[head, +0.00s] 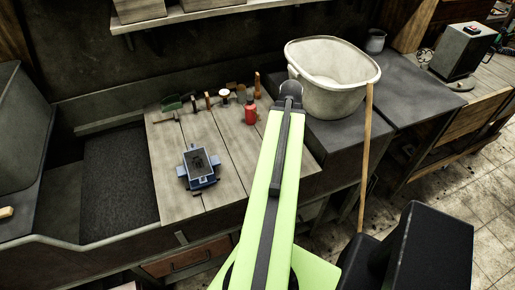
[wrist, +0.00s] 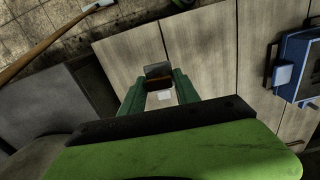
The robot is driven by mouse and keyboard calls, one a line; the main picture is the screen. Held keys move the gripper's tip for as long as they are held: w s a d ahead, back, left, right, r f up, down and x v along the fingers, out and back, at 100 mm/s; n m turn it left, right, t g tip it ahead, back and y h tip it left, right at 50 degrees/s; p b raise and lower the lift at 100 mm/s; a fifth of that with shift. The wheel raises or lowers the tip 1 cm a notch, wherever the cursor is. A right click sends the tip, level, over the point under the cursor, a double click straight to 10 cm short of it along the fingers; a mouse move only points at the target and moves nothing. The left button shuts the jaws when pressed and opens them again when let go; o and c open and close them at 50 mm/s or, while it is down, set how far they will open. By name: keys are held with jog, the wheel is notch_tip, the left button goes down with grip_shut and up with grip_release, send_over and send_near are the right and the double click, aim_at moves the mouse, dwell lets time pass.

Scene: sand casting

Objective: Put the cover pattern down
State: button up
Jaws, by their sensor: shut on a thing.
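My gripper (wrist: 160,92) shows in the wrist view with its two green fingers closed around a small brown-orange piece, taken to be the cover pattern (wrist: 159,82). A grey flat face shows at the far side of the piece. The piece is over the plank bench top (wrist: 216,55); I cannot tell whether it touches the wood. In the head view my green arm hides the gripper and the piece. A blue flask with a dark filling (head: 199,163) stands on the bench top, left of my arm; its edge also shows at the right of the wrist view (wrist: 291,72).
The planks between flask and arm are clear.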

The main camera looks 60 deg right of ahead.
jog(key=shift+a+r+n, duration=0.1)
jog(key=shift+r+n, duration=0.2)
jog(key=shift+r, duration=0.4)
jog(key=shift+w+f, duration=0.1)
jog(key=shift+f, duration=0.1)
jog(key=w+f+b, duration=0.2)
jog(key=w, duration=0.1)
jog(key=w+f+b, duration=0.2)
jog(key=w+b, duration=0.1)
jog(key=w, duration=0.1)
jog(key=w+f+b, duration=0.2)
jog(key=w+f, duration=0.1)
jog(key=w, duration=0.1)
jog(key=shift+w+f, duration=0.1)
jog(key=shift+w, duration=0.2)
notch_tip(320, 180, down, 4)
jog(key=b, duration=0.4)
jog(key=shift+f+b, duration=0.2)
jog(key=shift+b, duration=0.2)
jog(key=shift+r, duration=0.25)
jog(key=shift+f, duration=0.2)
jog(key=o, duration=1)
